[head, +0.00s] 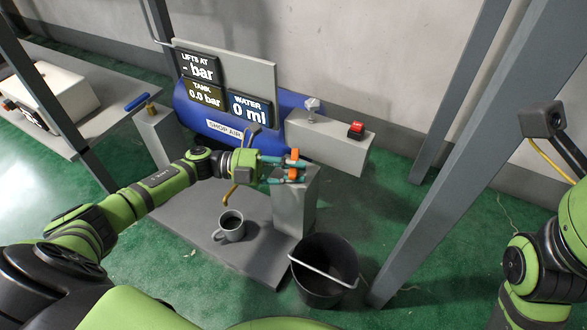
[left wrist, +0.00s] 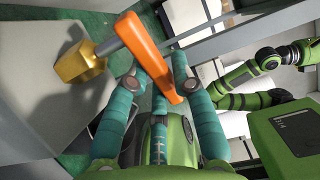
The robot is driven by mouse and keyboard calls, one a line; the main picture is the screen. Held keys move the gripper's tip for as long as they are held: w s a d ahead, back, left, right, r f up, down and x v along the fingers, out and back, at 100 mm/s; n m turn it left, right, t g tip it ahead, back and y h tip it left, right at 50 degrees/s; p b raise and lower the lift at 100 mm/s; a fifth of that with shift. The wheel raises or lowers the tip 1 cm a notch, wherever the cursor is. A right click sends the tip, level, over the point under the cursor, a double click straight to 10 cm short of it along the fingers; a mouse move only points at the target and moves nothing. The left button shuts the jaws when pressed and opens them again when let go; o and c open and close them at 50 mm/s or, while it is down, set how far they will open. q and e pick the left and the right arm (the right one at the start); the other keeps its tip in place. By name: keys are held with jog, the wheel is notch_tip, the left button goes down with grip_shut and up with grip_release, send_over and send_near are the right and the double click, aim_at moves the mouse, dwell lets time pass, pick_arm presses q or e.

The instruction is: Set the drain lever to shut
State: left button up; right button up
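An orange lever handle (left wrist: 150,58) on a grey stem joins a brass valve body (left wrist: 80,62) in the left wrist view. In the head view the orange handle (head: 294,156) shows in part at the top of a grey post (head: 297,205), partly hidden by my fingers. No label marks it as the drain lever. My left gripper (head: 294,168) is at this handle, with its teal fingers spread to either side of it. In the left wrist view the handle crosses between the fingers (left wrist: 160,85), with gaps beside it.
A black bucket (head: 325,272) stands right of the post; a mug (head: 231,226) sits on the grey base (head: 255,255). A blue lever (head: 137,102) tops another post. Behind are the blue tank (head: 200,112), display panels reading 0.0 bar and 0 ml, and a red switch (head: 356,129).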

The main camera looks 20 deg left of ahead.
pick_arm(q)
jog(key=shift+o, duration=0.5)
jog(key=shift+a, duration=0.15)
jog(key=v, duration=1.1)
jog(key=shift+s+a, duration=0.2)
jog(key=shift+a, duration=0.15)
jog(key=shift+r, duration=0.1)
